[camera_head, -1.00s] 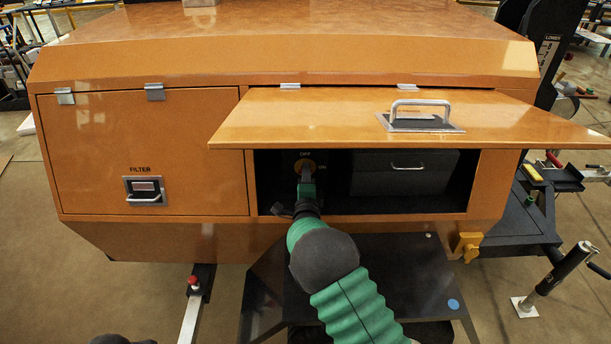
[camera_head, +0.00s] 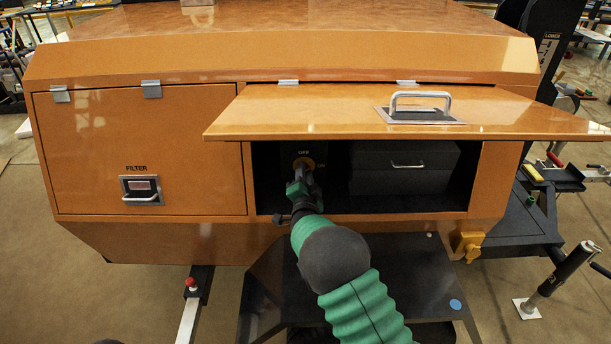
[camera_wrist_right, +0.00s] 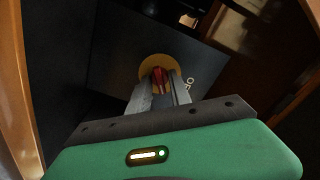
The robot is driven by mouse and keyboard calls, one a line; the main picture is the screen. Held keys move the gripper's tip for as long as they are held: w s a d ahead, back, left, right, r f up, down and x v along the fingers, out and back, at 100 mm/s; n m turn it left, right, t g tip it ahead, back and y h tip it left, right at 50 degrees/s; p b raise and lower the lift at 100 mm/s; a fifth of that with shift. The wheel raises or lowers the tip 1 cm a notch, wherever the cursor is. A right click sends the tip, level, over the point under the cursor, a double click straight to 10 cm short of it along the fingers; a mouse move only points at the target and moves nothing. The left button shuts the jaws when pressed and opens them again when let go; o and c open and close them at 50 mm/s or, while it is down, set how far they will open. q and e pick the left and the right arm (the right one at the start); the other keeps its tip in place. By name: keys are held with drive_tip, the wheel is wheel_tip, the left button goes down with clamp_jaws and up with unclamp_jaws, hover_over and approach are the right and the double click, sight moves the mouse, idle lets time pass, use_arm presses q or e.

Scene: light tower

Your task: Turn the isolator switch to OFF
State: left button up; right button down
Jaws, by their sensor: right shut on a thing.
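The isolator switch has a yellow round plate (camera_head: 304,162) on a dark panel inside the open right compartment. In the right wrist view its red knob (camera_wrist_right: 158,78) stands in front of the yellow disc (camera_wrist_right: 150,64). My right gripper (camera_wrist_right: 160,92) is shut on the red knob, with a finger on each side. In the head view my right gripper (camera_head: 303,176) reaches into the compartment and hides most of the switch. My left gripper is not in view.
The orange compartment door (camera_head: 300,115) is raised above the opening, with a metal handle (camera_head: 420,105). A dark box (camera_head: 405,170) sits right of the switch. A closed FILTER door (camera_head: 85,150) is on the left. A black platform (camera_head: 400,280) lies below.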

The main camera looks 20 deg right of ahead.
drive_tip(key=n, duration=0.7)
drive_tip(key=f+n, duration=0.1)
drive_tip(key=n, duration=0.2)
drive_tip(key=shift+s+a+n, duration=0.1)
drive_tip(key=shift+a+n, duration=0.15)
drive_tip(key=shift+n, duration=0.15)
idle(0.4)
drive_tip(key=c, duration=1.5)
unclamp_jaws()
drive_tip(key=shift+r, duration=0.15)
